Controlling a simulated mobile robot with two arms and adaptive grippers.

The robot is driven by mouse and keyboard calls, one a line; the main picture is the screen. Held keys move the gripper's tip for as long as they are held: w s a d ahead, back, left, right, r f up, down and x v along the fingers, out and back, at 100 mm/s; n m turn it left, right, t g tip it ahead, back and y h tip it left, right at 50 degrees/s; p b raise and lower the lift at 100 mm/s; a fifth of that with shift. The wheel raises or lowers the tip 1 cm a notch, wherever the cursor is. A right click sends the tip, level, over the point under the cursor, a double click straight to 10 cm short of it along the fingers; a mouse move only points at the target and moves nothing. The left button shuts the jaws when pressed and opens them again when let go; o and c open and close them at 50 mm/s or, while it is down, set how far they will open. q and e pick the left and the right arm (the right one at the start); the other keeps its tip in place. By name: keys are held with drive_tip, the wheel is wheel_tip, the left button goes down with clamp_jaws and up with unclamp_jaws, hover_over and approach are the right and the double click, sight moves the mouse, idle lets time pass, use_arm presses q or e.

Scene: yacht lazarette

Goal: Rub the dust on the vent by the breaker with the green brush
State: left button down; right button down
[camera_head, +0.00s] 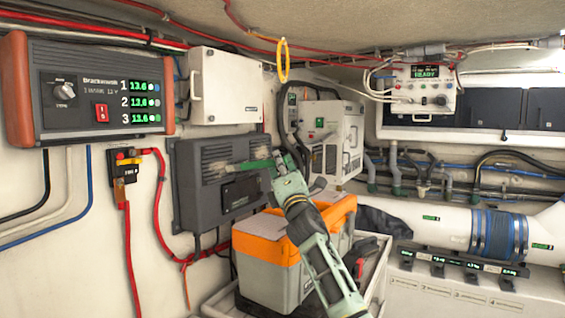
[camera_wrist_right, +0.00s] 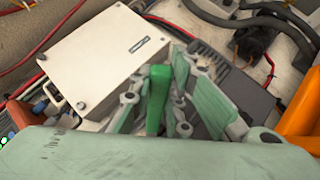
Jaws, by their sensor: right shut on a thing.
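My right gripper (camera_head: 281,164) is in front of the unit's right end, shut on the green brush (camera_head: 257,165). The brush points left across the slats; whether its bristles touch them I cannot tell. In the right wrist view, the green brush (camera_wrist_right: 157,98) stands between the fingers, and the dark vent unit (camera_wrist_right: 238,92) lies behind them. My left gripper is not in view.
An orange-and-grey toolbox (camera_head: 268,262) stands below the vent unit, close under my right arm. A white box (camera_head: 225,85) is above it, and a yellow ring (camera_head: 283,60) hangs nearby. Red cables (camera_head: 160,200) run down the wall at left.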

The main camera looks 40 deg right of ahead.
drive_tip(key=s+a+p, duration=0.1)
drive_tip(key=s+a, duration=0.1)
drive_tip(key=a, duration=0.4)
drive_tip(key=shift+s+a, duration=0.35)
drive_tip(key=shift+s, duration=0.05)
idle(0.3)
drive_tip(key=s+d+p, duration=0.1)
drive_tip(key=s+d, duration=0.1)
drive_tip(key=s, duration=0.3)
drive_tip(key=shift+s+d, duration=0.25)
idle(0.5)
